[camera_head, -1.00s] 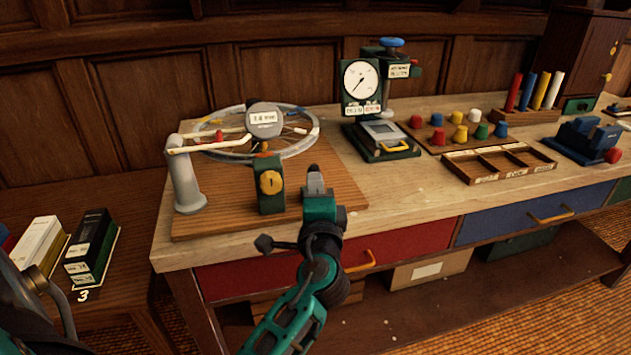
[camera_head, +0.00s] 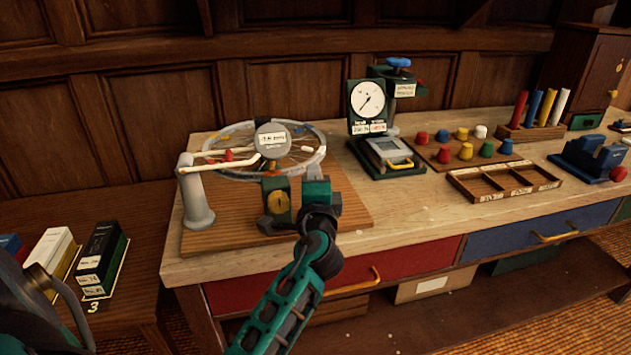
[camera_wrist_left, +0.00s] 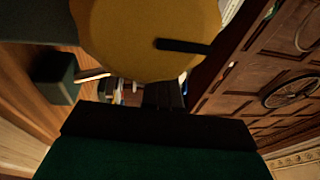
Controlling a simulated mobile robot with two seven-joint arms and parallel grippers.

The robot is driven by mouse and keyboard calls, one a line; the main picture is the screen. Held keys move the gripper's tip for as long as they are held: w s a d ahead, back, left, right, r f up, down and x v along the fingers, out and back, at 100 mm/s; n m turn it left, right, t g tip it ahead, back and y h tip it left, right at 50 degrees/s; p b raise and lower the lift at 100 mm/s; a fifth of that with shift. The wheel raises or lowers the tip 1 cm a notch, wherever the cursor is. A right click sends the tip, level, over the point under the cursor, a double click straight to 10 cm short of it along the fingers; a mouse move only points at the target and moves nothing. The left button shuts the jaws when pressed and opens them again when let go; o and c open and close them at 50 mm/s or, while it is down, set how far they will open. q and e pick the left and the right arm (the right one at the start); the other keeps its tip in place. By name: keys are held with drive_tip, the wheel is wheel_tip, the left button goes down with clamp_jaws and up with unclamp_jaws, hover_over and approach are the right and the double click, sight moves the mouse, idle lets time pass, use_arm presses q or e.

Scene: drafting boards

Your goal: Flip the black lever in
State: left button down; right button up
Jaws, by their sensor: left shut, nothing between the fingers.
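A small dark green box with a yellow disc (camera_head: 278,205) stands on the wooden board in front of the spoked wheel. In the left wrist view the yellow disc (camera_wrist_left: 140,35) is large and close, with a short black bar (camera_wrist_left: 183,46) on its face that looks like the black lever. In the head view the bar is only a small dark mark. My left gripper (camera_head: 316,185) is just right of the box, its fingers mostly hidden by its own body. In the left wrist view its dark fingers (camera_wrist_left: 165,96) are shut and empty, near the disc's lower edge; contact is unclear.
The wheel (camera_head: 308,168) in its grey stand (camera_head: 196,200) is close behind the box, with a round gauge (camera_head: 271,140) over it. A dial press (camera_head: 367,100), coloured knobs and an open wooden tray (camera_head: 475,187) are to the right. Bench top (camera_head: 420,205) before the tray is clear.

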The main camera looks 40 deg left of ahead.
use_arm(q)
drive_tip(key=shift+w+a, duration=0.2)
idle(0.6)
